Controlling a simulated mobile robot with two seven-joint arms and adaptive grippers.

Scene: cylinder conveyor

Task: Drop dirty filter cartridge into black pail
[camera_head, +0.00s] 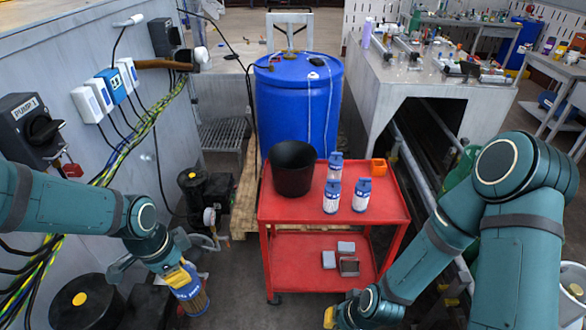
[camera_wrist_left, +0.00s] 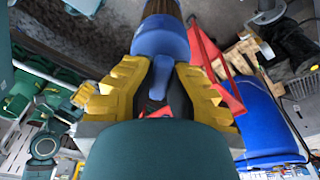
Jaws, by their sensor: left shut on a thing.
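My left gripper (camera_head: 178,275) is shut on the dirty filter cartridge (camera_head: 190,294), which has a blue cap and a brownish pleated body. The cartridge hangs tilted, low and left of the red cart, apart from it. In the left wrist view the yellow fingers (camera_wrist_left: 158,90) close on its blue cap (camera_wrist_left: 160,42), with the brown body (camera_wrist_left: 163,8) beyond. The black pail (camera_head: 293,172) stands upright on the cart's top shelf, at its back left; its bottom inside is dark. My right gripper (camera_head: 330,317) shows only in part at the bottom edge, its opening unclear.
The red cart (camera_head: 290,212) also bears several blue-and-white cartridges (camera_head: 361,196) and an orange cup (camera_head: 379,167) right of the pail. Small grey blocks (camera_head: 346,248) lie on its lower shelf. A blue drum (camera_head: 300,105) stands behind. A pump (camera_head: 203,190) and hoses are left of the cart.

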